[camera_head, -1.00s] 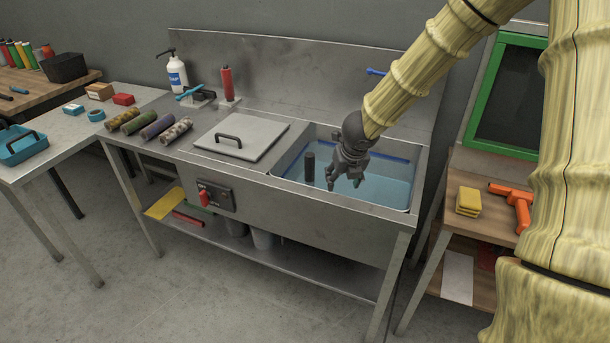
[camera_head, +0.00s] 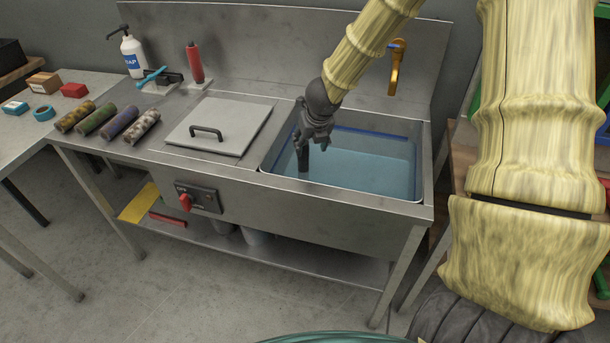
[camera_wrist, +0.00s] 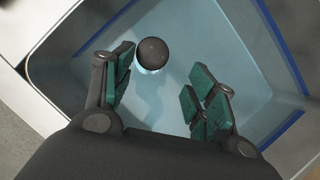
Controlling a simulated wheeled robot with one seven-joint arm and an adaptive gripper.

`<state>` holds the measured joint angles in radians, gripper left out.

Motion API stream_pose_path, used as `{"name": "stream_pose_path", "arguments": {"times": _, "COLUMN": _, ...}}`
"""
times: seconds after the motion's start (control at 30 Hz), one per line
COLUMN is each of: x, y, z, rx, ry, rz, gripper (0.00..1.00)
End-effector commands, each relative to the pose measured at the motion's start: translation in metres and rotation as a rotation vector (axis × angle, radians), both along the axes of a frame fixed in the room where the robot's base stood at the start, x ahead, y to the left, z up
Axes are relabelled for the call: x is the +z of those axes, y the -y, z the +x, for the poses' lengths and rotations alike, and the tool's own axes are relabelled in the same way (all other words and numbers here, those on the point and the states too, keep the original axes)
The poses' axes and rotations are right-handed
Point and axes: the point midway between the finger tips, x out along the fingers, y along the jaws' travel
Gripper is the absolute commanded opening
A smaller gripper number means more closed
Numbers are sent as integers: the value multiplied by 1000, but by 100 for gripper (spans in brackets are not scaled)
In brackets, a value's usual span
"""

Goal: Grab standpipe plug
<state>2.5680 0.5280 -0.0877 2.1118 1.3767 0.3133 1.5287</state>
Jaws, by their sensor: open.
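The standpipe plug (camera_head: 303,160) is a dark upright pipe in the water at the left side of the sink basin (camera_head: 425,165). Its round dark top (camera_wrist: 152,53) shows in the wrist view, nearer the left finger and a little beyond the fingertips. My gripper (camera_head: 306,143) is at the pipe's upper end in the head view and hides part of it. In the wrist view my gripper (camera_wrist: 160,92) is open, with green finger pads apart and nothing between them. I cannot tell whether a finger touches the pipe.
A grey lid with a black handle (camera_head: 207,132) lies left of the basin. Several patterned rolls (camera_head: 120,122), a soap bottle (camera_head: 132,56) and a red cylinder (camera_head: 194,63) stand or lie further left. An orange-brown tap (camera_head: 395,72) is on the back panel. The basin's right side is clear.

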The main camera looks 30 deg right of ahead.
Motion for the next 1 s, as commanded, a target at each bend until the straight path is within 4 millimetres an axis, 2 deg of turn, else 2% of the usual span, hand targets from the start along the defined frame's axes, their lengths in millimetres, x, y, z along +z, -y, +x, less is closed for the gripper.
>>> {"name": "stream_pose_path", "arguments": {"times": 0.03, "x": -7, "y": -1, "z": 5, "rx": 3, "ry": -6, "rz": -3, "gripper": 57}}
{"name": "stream_pose_path", "arguments": {"times": 0.27, "x": -19, "y": -2, "z": 14, "rx": 4, "ry": -10, "rz": -3, "gripper": 57}}
{"name": "stream_pose_path", "arguments": {"times": 0.6, "x": -53, "y": -3, "z": 31, "rx": 5, "ry": -12, "rz": -3, "gripper": 57}}
{"name": "stream_pose_path", "arguments": {"times": 1.0, "x": -60, "y": -2, "z": 35, "rx": 5, "ry": -10, "rz": -3, "gripper": 57}}
